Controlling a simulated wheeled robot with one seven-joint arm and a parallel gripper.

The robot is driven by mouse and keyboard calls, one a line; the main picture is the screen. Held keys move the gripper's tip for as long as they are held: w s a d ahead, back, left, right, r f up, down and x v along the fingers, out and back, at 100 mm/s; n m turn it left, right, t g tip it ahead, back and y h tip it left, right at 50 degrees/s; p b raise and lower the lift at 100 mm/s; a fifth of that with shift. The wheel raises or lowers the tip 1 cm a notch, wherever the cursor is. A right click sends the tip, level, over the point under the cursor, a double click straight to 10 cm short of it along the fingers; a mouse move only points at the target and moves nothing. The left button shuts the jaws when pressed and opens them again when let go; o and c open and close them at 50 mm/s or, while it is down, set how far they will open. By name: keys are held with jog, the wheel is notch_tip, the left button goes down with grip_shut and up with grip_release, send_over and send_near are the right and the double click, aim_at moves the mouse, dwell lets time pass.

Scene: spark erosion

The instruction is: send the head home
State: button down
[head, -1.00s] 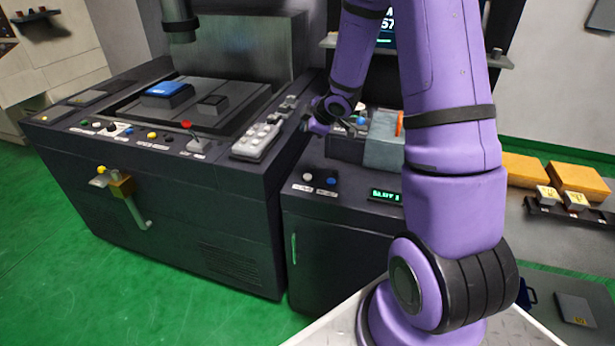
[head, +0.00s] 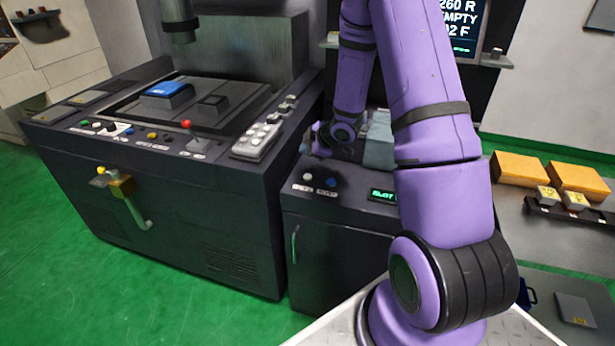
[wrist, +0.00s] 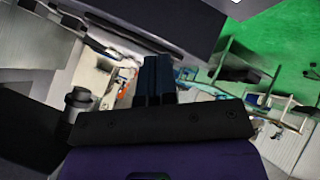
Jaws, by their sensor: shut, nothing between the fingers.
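The machine head (head: 178,18) is a dark grey column above the work tank, with its lower end clear of the blue-topped block (head: 166,90) below. The front panel (head: 150,136) carries several coloured buttons and a red-knobbed lever (head: 187,125). A pale keypad (head: 257,140) with round keys lies at the panel's right corner. My gripper (head: 317,142) is small and partly hidden by my own wrist in the head view, to the right of the keypad and above the side cabinet. In the wrist view my gripper's dark fingers (wrist: 155,72) are together, with nothing visible between them.
Grey blocks (head: 379,140) stand behind my arm. Orange boxes (head: 519,168) sit on the right bench. Green floor is open at left.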

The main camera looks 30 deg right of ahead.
aim_at(307, 177)
jog(key=shift+f, duration=3.45)
jog(key=shift+f, duration=0.2)
jog(key=shift+f, duration=0.25)
jog(key=shift+f, duration=0.45)
jog(key=shift+r, duration=0.9)
